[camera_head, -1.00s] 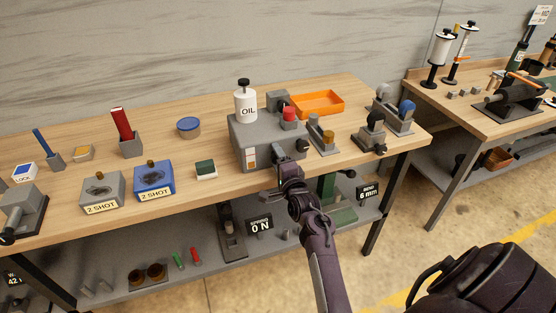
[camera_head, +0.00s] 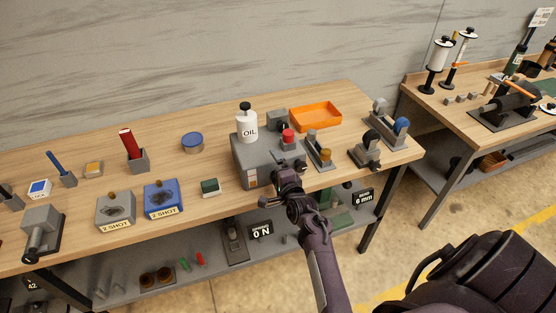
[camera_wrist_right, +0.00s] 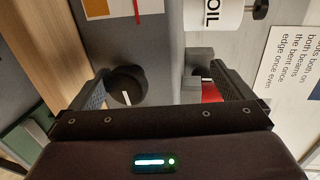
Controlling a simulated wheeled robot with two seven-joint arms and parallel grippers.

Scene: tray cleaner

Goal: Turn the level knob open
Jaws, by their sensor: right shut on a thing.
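The grey oil unit (camera_head: 252,165) stands at the table's front edge, with a white OIL bottle (camera_head: 246,126) and a red button (camera_head: 288,136) on top. My right gripper (camera_head: 289,174) is at its front face, from below. In the right wrist view the black round level knob (camera_wrist_right: 127,85) with a white mark sits between the fingers (camera_wrist_right: 163,88), against the left finger. A grey block and a red part show by the right finger. I take the gripper as shut on the knob, though the gap looks wide. My left gripper is out of view.
An orange tray (camera_head: 316,116) lies behind the unit. Small fixtures (camera_head: 366,150) stand to its right. A blue 2 SHOT box (camera_head: 162,199) and a grey one (camera_head: 116,211) stand to the left. A lower shelf (camera_head: 205,285) runs under the tabletop.

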